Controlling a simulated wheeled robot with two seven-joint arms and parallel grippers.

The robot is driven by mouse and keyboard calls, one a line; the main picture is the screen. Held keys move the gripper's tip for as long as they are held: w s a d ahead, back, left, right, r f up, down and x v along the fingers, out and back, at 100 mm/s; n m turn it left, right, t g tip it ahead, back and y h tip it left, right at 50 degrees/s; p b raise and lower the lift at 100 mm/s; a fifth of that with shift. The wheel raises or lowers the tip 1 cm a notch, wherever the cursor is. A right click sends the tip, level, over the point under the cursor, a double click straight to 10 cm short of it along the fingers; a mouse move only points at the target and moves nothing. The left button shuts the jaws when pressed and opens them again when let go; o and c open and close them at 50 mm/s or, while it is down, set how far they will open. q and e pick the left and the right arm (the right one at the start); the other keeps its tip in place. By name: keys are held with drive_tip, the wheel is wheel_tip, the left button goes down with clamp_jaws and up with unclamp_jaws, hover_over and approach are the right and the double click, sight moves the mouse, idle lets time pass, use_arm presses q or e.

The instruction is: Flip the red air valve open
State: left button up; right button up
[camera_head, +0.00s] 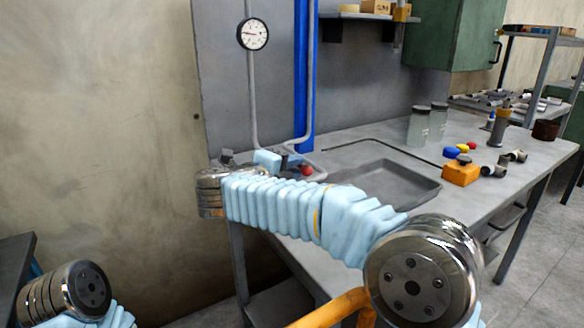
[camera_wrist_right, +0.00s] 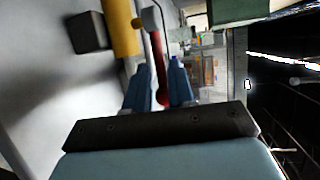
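The red air valve handle (camera_head: 306,170) shows as a small red end at the back left of the bench, just beyond my right arm. In the right wrist view the red handle (camera_wrist_right: 157,62) runs lengthwise between the two blue fingers of my right gripper (camera_wrist_right: 160,78). These fingers stand apart, with a narrow gap beside the handle; whether one touches it I cannot tell. In the head view my right gripper (camera_head: 285,160) is partly hidden by its own wrist. The valve body is mostly hidden. My left gripper is outside the view; only part of its arm shows.
A grey tray (camera_head: 383,187) lies on the bench (camera_head: 480,212), right of the valve. A pressure gauge (camera_head: 253,34) and a blue post (camera_head: 303,75) are on the wall behind. Clear jars (camera_head: 418,125) and an orange block (camera_head: 461,173) stand farther right.

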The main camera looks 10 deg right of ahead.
drive_tip(key=b+v, duration=0.1)
drive_tip(key=v, duration=1.3)
drive_tip(key=shift+d, duration=0.1)
